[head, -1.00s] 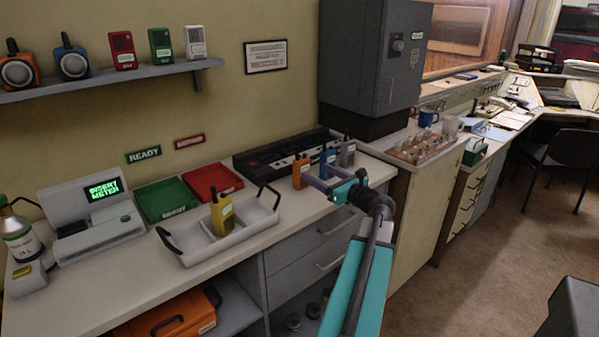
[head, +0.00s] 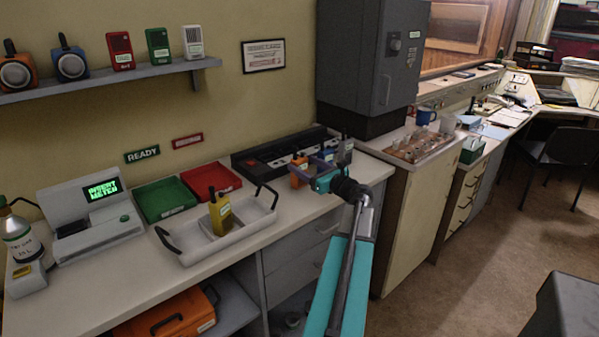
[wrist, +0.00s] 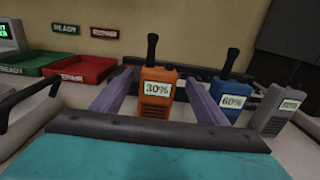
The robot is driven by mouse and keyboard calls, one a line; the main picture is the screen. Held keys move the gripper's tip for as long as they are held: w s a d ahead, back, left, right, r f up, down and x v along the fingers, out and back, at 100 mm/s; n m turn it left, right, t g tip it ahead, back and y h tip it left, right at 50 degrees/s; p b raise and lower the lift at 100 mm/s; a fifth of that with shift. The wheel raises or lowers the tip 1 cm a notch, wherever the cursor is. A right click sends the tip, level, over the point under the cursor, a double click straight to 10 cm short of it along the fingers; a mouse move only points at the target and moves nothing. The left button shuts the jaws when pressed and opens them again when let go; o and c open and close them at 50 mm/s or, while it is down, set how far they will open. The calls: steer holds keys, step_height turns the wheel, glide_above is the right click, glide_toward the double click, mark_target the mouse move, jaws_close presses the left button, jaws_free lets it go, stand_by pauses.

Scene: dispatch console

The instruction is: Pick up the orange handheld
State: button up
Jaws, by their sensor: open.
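The orange handheld (wrist: 157,98) stands upright with a black antenna and a 30% label. In the wrist view it is between the two purple fingers of my gripper (wrist: 158,92), which is open. The handheld leans toward the right finger's side of neither clearly; contact cannot be told. In the head view the orange handheld (head: 298,171) shows just left of my gripper (head: 312,168), partly covered by it. A blue handheld (wrist: 231,98) labelled 60% stands just right of the right finger. A grey handheld (wrist: 277,110) is further right.
A black charger rack (head: 262,158) lies behind the handhelds. A white tray (head: 188,250) with a yellow handheld (head: 221,214) is to the left. Green (head: 163,200) and red (head: 211,180) trays lie behind it. A grey cabinet (head: 365,65) stands at the back right.

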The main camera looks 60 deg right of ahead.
steer(key=shift+x, duration=1)
steer(key=shift+p+x, duration=0.75)
steer(key=shift+x, duration=1.85)
steer(key=shift+a, duration=0.1)
steer(key=c, duration=1.3)
steer(key=shift+r, duration=0.1)
steer(key=shift+c, duration=0.2)
steer(key=s+a+r+b, duration=0.1)
steer(key=s+a+r, duration=0.1)
steer(key=s+a, duration=0.2)
steer(key=s+a+r+b, duration=0.1)
steer(key=s+a, duration=0.3)
steer(key=s, duration=0.5)
steer(key=shift+s+r+b, duration=0.3)
steer(key=shift+s+r, duration=0.05)
steer(key=shift+r, duration=0.55)
